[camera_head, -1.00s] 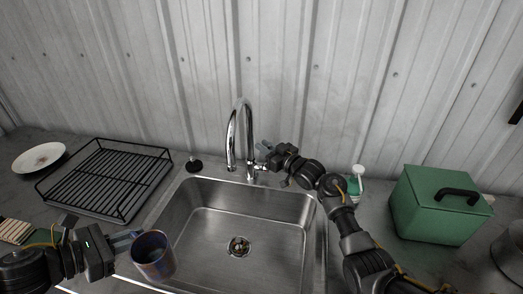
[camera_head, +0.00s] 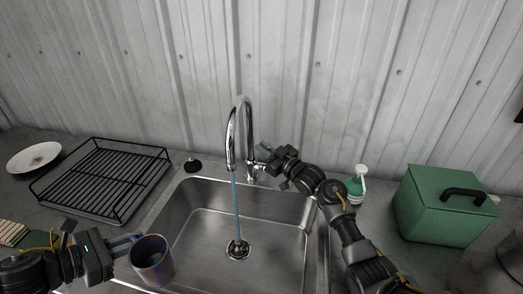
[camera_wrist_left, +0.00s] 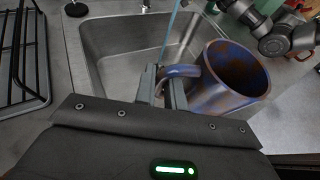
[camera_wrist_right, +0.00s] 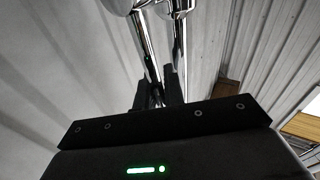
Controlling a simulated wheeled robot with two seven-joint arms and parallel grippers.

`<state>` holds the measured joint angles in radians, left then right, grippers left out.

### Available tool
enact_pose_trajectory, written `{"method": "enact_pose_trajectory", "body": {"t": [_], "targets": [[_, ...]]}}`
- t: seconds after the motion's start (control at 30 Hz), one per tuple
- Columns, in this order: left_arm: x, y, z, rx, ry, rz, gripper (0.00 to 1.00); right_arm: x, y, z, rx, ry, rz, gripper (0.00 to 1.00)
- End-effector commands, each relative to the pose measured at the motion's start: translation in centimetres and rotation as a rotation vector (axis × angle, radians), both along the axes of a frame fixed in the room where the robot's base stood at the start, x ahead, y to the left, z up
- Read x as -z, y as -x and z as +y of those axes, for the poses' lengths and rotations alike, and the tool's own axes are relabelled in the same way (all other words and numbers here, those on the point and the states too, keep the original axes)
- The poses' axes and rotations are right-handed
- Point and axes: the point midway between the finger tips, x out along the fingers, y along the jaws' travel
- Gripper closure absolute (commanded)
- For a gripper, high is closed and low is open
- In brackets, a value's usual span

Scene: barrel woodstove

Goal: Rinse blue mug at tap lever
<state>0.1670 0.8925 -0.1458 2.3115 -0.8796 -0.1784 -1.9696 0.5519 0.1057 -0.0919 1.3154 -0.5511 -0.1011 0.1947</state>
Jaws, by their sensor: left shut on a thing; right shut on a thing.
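The blue mug (camera_head: 152,262) has brownish patches and is held upright by its handle in my left gripper (camera_head: 128,241), over the front left edge of the sink (camera_head: 200,250). In the left wrist view the mug (camera_wrist_left: 232,80) looks empty inside, with the fingers closed on its handle. My right gripper (camera_head: 264,150) is shut on the tap lever (camera_head: 258,166) at the right of the chrome tap (camera_head: 231,140). A thin blue stream of water (camera_head: 236,205) falls from the spout to the drain (camera_head: 238,249), to the right of the mug.
A black dish rack (camera_head: 105,175) and a plate (camera_head: 34,157) stand on the left. A black stopper (camera_head: 192,166) lies behind the sink. A green soap bottle (camera_head: 356,188) and a green box (camera_head: 445,205) stand on the right. The basin is otherwise clear.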

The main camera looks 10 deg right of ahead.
Motion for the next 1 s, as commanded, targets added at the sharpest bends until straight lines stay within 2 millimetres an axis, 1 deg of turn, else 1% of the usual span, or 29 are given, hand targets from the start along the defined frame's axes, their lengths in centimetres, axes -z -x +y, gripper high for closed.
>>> {"method": "enact_pose_trajectory", "body": {"t": [0.03,0.07,0.1,0.13,0.37,0.47,0.57,0.67,0.8,1.0], "targets": [[-0.1,0.0,0.0,0.000,0.002,-0.001,1.00,-0.4,-0.1,-0.2,0.004,-0.003,-0.006,1.00],[-0.1,0.0,0.0,0.000,0.002,-0.001,1.00,-0.4,-0.1,-0.2,0.004,-0.003,-0.006,0.88],[-0.1,0.0,0.0,0.000,0.002,-0.001,1.00,-0.4,-0.1,-0.2,0.004,-0.003,-0.006,0.83],[-0.2,0.0,0.0,0.000,0.002,-0.001,1.00,-0.4,-0.1,-0.2,0.004,-0.003,-0.006,0.81],[-0.2,0.0,0.0,0.000,0.002,-0.001,1.00,-0.2,0.0,-0.1,0.002,-0.002,-0.003,0.81],[-0.6,0.0,0.1,-0.001,0.001,-0.001,1.00,-0.3,0.2,-0.2,0.001,-0.001,-0.002,0.81],[-1.7,0.0,0.0,-0.001,0.001,-0.001,1.00,-0.5,1.2,-1.0,0.002,0.001,-0.001,0.81],[-3.3,0.0,0.0,-0.001,0.001,-0.001,1.00,-0.5,2.8,-2.0,0.002,0.001,0.000,0.81],[-5.2,0.0,0.0,0.000,0.002,-0.001,1.00,-0.3,5.3,-3.8,0.003,0.001,0.000,0.81],[-6.9,0.0,0.0,0.000,0.002,-0.001,1.00,0.1,8.4,-5.8,0.003,0.000,-0.001,0.81]]}}
